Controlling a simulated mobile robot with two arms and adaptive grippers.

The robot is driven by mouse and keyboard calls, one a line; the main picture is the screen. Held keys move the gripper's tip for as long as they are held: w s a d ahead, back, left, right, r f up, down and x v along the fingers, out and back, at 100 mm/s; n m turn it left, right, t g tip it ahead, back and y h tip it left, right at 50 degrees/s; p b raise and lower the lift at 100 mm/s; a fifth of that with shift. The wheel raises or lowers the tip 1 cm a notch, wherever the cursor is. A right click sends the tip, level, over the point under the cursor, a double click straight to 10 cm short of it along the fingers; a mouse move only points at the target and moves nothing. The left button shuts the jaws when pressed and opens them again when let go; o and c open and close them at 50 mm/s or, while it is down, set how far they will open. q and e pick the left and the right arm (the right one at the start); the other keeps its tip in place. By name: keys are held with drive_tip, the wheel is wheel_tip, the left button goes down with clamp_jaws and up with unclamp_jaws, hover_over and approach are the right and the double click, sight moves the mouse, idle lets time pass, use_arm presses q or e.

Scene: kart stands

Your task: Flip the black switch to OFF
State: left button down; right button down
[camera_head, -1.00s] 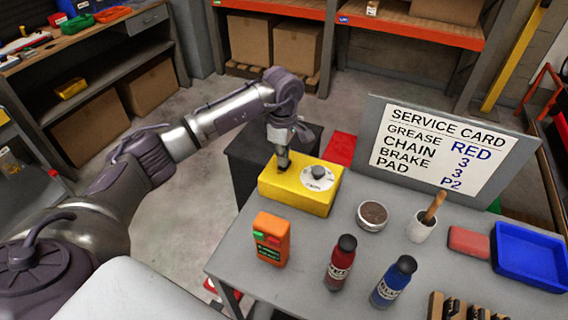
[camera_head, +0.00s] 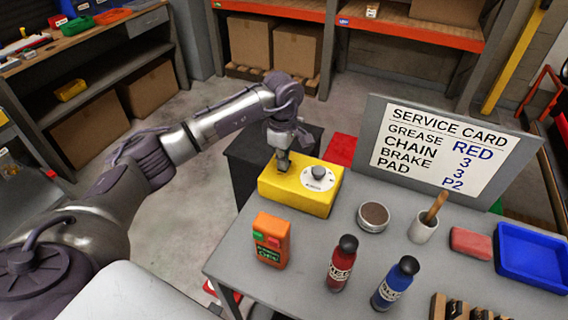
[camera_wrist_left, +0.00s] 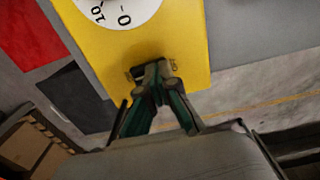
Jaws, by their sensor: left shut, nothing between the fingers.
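A yellow box (camera_head: 312,198) stands on the grey table at its far left corner. Its top carries a white dial with a grey knob (camera_head: 319,173); the dial shows in the left wrist view (camera_wrist_left: 124,12) with a "0" and a "10". My left gripper (camera_head: 283,170) points down at the left part of the box top. In the left wrist view the gripper (camera_wrist_left: 155,70) is shut, with nothing between its fingertips, beside a small printed label (camera_wrist_left: 173,66). The black switch is mostly hidden by the fingertips; its position cannot be told. My right gripper is not in view.
A red bottle (camera_head: 341,264), a blue bottle (camera_head: 393,283), a round tin (camera_head: 373,217) and a service card board (camera_head: 450,150) are to the right.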

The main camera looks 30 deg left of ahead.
use_arm(q)
drive_tip(key=shift+r+p, duration=1.85)
drive_tip(key=shift+r, duration=1.65)
drive_tip(key=shift+f, duration=0.1)
